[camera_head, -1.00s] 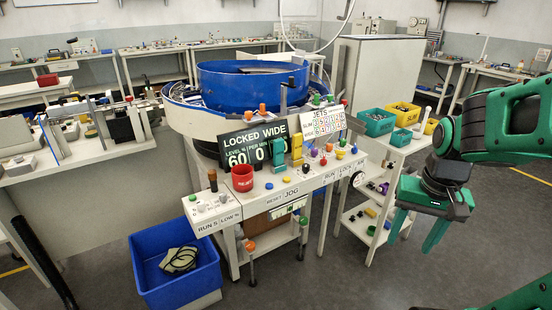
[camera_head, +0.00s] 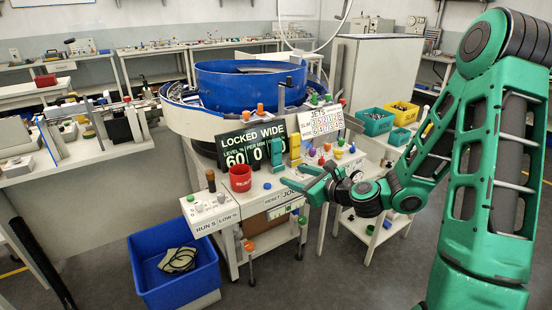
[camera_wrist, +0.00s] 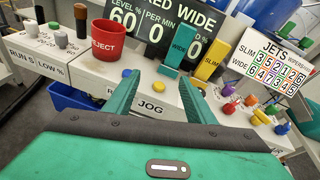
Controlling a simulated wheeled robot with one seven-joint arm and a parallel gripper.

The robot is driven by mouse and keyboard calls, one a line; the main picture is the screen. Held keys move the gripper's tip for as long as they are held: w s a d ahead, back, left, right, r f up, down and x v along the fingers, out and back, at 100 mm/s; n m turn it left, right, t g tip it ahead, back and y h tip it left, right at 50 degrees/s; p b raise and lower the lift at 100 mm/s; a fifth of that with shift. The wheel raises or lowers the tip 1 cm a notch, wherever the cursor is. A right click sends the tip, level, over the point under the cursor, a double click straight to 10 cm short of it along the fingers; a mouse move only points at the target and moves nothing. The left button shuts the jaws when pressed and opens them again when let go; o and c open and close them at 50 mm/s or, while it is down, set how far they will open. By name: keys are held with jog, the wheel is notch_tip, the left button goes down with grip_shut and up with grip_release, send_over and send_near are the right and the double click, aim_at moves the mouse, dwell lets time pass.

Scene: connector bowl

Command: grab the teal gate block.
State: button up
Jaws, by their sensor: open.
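The teal gate block (camera_head: 279,152) stands upright on the control desk at the foot of the dark display board. In the wrist view the teal block (camera_wrist: 179,47) carries the word WIDE and stands beyond my fingertips, slightly right of the middle between them. My gripper (camera_head: 294,176) is over the front part of the desk, in front of and near the block, with its fingers apart and nothing between them. In the wrist view my gripper (camera_wrist: 161,78) points toward the display board. I cannot tell its exact height above the desk.
A yellow block (camera_wrist: 211,61) marked SLIM stands just right of the teal one. A red REJECT cup (camera_head: 241,178) stands to the left. Several coloured knobs and a JETS card (camera_head: 322,121) are to the right. A blue bin (camera_head: 176,270) is on the floor.

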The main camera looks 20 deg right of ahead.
jog(key=w+d+m+t, duration=0.1)
jog(key=m, duration=0.2)
jog(key=h, duration=0.1)
send_near(278, 159)
jog(key=x, duration=0.3)
jog(key=shift+d+f, duration=0.1)
jog(key=shift+f, duration=0.3)
jog(key=shift+r+x, duration=0.2)
jog(key=shift+x, duration=2.45)
jog(key=c, duration=1.2)
jog(key=shift+r, duration=0.1)
